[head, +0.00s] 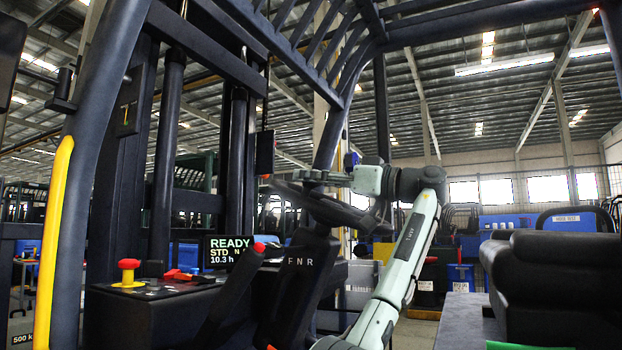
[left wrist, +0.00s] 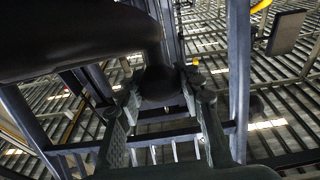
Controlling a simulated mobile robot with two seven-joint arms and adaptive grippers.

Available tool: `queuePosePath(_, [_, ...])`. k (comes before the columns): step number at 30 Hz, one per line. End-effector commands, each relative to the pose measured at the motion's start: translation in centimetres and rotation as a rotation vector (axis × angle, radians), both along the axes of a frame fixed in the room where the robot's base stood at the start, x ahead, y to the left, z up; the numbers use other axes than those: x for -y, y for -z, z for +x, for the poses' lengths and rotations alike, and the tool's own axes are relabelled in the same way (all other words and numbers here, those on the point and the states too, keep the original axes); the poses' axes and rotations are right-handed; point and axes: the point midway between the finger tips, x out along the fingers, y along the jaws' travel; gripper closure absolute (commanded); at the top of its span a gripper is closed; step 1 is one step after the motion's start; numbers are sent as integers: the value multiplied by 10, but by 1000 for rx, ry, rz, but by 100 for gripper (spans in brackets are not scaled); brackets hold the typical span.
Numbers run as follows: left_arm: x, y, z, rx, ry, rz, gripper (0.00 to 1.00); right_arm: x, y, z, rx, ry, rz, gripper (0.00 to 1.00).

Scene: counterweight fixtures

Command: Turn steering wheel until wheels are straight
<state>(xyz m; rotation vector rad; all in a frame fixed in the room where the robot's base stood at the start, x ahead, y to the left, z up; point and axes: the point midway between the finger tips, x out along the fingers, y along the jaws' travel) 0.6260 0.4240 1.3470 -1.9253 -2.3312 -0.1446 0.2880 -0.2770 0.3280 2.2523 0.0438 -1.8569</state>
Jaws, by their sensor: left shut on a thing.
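The forklift's dark steering wheel (head: 338,208) is tilted on its column in the middle of the head view. My left gripper (head: 302,177) reaches in from the right over the wheel's upper side. In the left wrist view, the fingers of my left gripper (left wrist: 162,92) are closed around a round black knob (left wrist: 158,82). The knob joins a broad dark part of the wheel (left wrist: 75,40) at the upper left. The forklift's road wheels are not visible. My right gripper is not in view.
A display (head: 233,251) reads READY. A red stop button on a yellow base (head: 129,272) and a red-tipped lever (head: 226,290) stand left of the wheel. Cab posts (head: 90,170) frame the left side. A black seat (head: 555,285) is at the right.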

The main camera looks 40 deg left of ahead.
Motion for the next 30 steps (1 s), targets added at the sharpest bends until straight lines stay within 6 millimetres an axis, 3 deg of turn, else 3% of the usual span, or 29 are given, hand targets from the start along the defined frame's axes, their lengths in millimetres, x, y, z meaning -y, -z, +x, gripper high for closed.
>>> queuePosePath(1, [0,0,0,-1,1,-2,62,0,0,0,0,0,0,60])
queuePosePath(6, [0,0,0,-1,2,-2,42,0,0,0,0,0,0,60])
queuePosePath(17, [4,1,1,-1,3,0,42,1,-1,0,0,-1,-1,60])
queuePosePath(20, [16,2,4,-3,4,0,42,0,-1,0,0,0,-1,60])
queuePosePath(30, [85,12,17,-3,4,0,42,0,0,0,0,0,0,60])
